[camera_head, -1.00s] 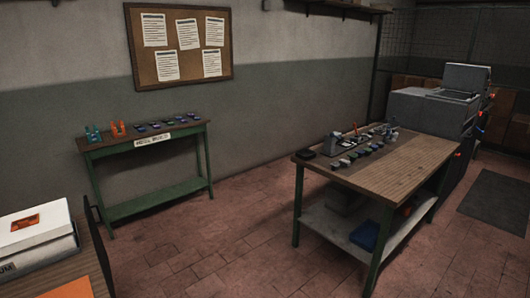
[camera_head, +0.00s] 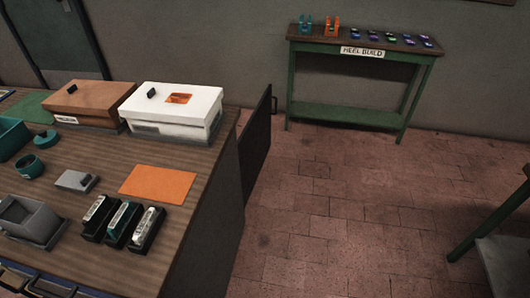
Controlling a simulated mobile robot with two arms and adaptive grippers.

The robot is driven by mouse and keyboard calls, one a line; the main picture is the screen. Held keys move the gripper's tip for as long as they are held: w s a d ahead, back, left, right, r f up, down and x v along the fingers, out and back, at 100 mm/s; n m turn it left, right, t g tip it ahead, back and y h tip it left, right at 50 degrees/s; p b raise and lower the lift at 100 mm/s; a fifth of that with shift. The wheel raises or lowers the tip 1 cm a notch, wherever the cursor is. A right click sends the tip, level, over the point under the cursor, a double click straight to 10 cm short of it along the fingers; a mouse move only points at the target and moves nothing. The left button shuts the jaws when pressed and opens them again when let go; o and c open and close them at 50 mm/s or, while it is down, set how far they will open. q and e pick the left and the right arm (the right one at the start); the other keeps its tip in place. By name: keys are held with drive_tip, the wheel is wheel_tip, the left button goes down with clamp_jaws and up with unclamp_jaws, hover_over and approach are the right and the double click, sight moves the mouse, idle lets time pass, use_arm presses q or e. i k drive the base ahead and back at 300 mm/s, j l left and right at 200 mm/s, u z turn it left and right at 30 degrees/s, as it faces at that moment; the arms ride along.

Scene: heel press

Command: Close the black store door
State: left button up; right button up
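A dark, near-black door panel (camera_head: 257,145) stands upright at the far right end of the wood-topped counter (camera_head: 222,160). It stands out past the counter's end and looks swung open, with a small handle on its edge at the right. What lies behind it is hidden by the counter. Neither of my grippers is in view.
On the counter are a white box (camera_head: 174,109), a brown box (camera_head: 90,103), an orange mat (camera_head: 158,183) and several small trays. A green "HEEL BUILD" table (camera_head: 360,118) stands at the wall. Another table (camera_head: 505,262) edges in at right. The tiled floor between is clear.

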sight(254, 144)
drive_tip(key=i+l+u, duration=0.15)
drive_tip(key=l+u, duration=0.15)
drive_tip(key=u, duration=0.15)
drive_tip(key=i+l+u, duration=0.65)
drive_tip(key=i+l, duration=0.05)
drive_tip(key=l, duration=0.05)
